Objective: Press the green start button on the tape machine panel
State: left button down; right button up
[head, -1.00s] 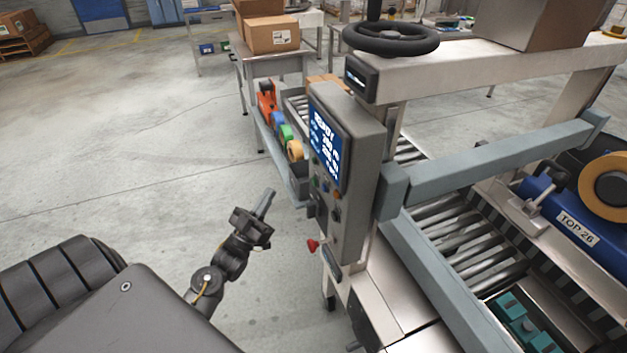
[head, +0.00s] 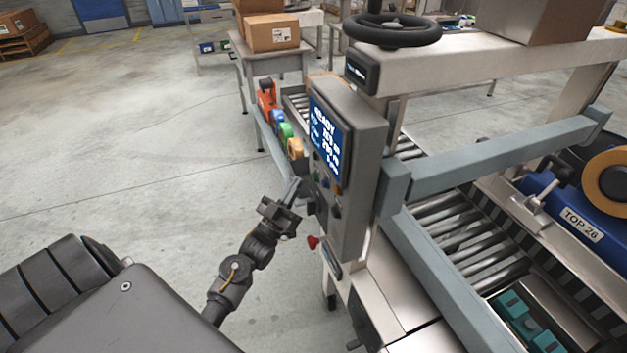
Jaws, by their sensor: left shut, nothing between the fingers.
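The tape machine panel (head: 352,200) is a grey upright box with a lit blue screen (head: 326,140) that reads READY. Below the screen sit several small buttons. A small greenish one, the start button (head: 315,177), is at the left of the row; its colour is hard to make out at this size. My left gripper (head: 293,187) is shut and empty, its fingertips pointing up just left of the panel, close to the button row. I cannot tell whether the fingertips touch the panel. My right gripper is not in view.
A red knob (head: 313,242) sticks out low on the panel's left side. A roller conveyor (head: 452,228) and grey side rail lie to the right. The floor at left is open.

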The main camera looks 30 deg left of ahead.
aim_at(314, 178)
pick_arm(q)
jog(key=shift+w+d, duration=0.35)
jog(key=shift+w, duration=0.2)
dwell(1.1)
dwell(0.7)
jog(key=shift+w+d, duration=0.25)
jog(key=shift+w, duration=0.1)
